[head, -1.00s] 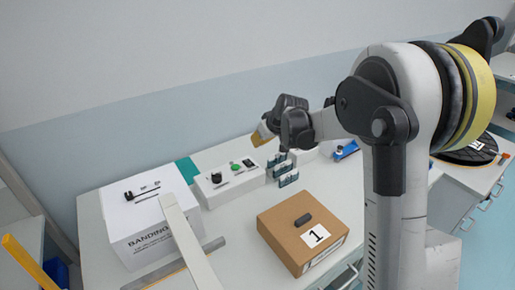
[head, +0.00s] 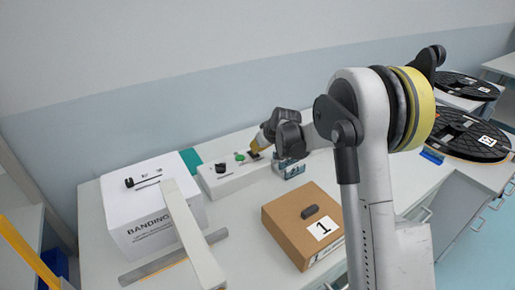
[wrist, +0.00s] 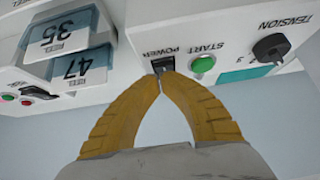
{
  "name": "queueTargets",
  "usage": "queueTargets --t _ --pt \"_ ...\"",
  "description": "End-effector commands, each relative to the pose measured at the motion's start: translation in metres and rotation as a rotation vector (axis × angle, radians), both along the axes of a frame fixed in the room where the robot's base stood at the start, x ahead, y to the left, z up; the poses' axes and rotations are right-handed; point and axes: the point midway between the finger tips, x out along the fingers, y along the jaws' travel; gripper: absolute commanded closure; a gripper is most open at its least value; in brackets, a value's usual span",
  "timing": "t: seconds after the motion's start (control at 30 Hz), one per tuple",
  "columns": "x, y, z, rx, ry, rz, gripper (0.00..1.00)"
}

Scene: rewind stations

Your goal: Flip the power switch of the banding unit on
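The power switch (wrist: 162,64) is a small black rocker under the word POWER in the wrist view, on a white control panel (wrist: 205,25). A green START button (wrist: 202,64) and a black TENSION knob (wrist: 271,47) sit beside it. The panel (head: 230,182) stands beside the white box marked BANDING (head: 150,222) in the head view. My gripper (wrist: 160,74) has its yellow fingertips together, right at the switch's edge; whether they touch it is unclear. In the head view my gripper (head: 256,149) is over the panel's right end and hides the switch. The rocker's position cannot be told.
Reel displays marked 35 (wrist: 58,32) and 47 (wrist: 82,68) stand close beside my gripper. A cardboard box marked 1 (head: 285,222) with a dark piece on top lies at the front. Black reels (head: 470,137) are at the right.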

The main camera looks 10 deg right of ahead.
Motion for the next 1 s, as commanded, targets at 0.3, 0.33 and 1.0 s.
queueTargets --t 0.3,0.33,1.0 --pt "-0.004 -0.002 -0.011 0.002 0.001 0.003 1.0" --pt "-0.004 -0.002 -0.011 0.002 0.001 0.003 1.0" --pt "0.009 0.003 -0.004 0.002 0.001 0.003 1.0"
